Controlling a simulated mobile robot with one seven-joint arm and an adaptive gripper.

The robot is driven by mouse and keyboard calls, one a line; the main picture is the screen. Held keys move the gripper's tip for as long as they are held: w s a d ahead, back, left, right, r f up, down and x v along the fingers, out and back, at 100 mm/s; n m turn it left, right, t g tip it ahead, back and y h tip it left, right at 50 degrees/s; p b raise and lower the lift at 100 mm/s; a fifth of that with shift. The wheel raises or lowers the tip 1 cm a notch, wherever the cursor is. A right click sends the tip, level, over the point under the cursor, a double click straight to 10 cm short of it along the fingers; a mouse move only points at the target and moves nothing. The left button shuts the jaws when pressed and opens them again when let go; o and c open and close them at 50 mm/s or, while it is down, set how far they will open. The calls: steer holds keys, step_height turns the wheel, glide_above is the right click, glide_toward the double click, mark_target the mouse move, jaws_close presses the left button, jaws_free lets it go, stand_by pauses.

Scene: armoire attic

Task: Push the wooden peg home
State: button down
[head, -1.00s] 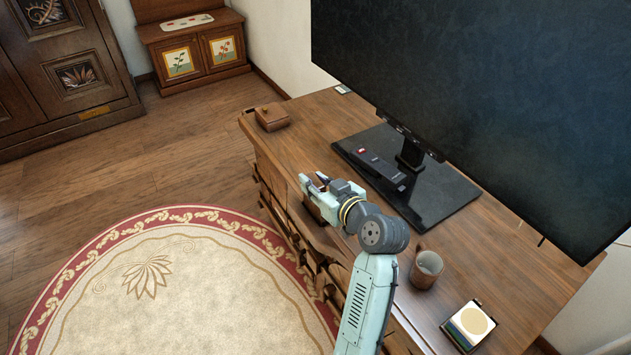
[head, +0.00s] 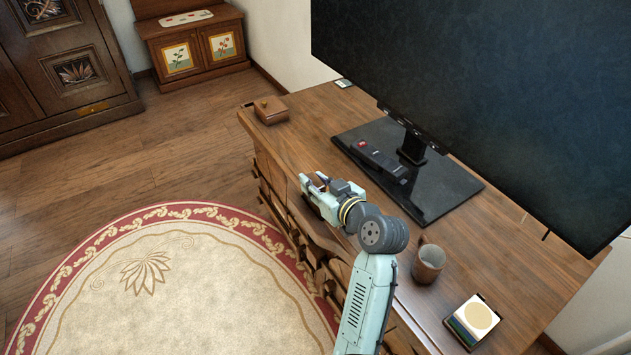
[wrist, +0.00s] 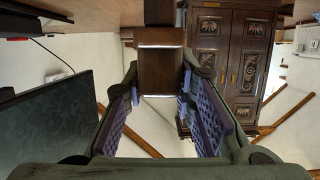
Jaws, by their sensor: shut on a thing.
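My gripper (head: 313,181) is above the left edge of the wooden dresser, with its fingers pointing toward the far left. In the wrist view (wrist: 160,80) its purple-padded fingers are shut on a dark brown wooden block, apparently the wooden peg (wrist: 161,72). The block fills the space between the fingertips. A narrower dark brown part shows directly beyond it, and I cannot tell whether the two are joined. In the head view the fingers mostly hide the held piece. No hole for the peg is clearly visible.
On the dresser (head: 480,245) are a small wooden box (head: 270,110) at the far left corner, a black monitor (head: 480,90) on a glossy base with a dark remote (head: 378,158), a brown mug (head: 428,262) and a coaster stack (head: 473,320). A round rug (head: 180,290) lies left.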

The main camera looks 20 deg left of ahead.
steer(key=shift+f+b, duration=1.75)
steer(key=shift+f, duration=0.5)
steer(key=c, duration=1.8)
jaws_free()
steer(key=o, duration=0.6)
steer(key=shift+f, duration=0.1)
steer(key=shift+c, duration=0.2)
steer(key=v, duration=1.2)
steer(key=shift+s+r, duration=0.1)
steer(key=shift+r, duration=0.15)
steer(key=shift+a+r, duration=0.1)
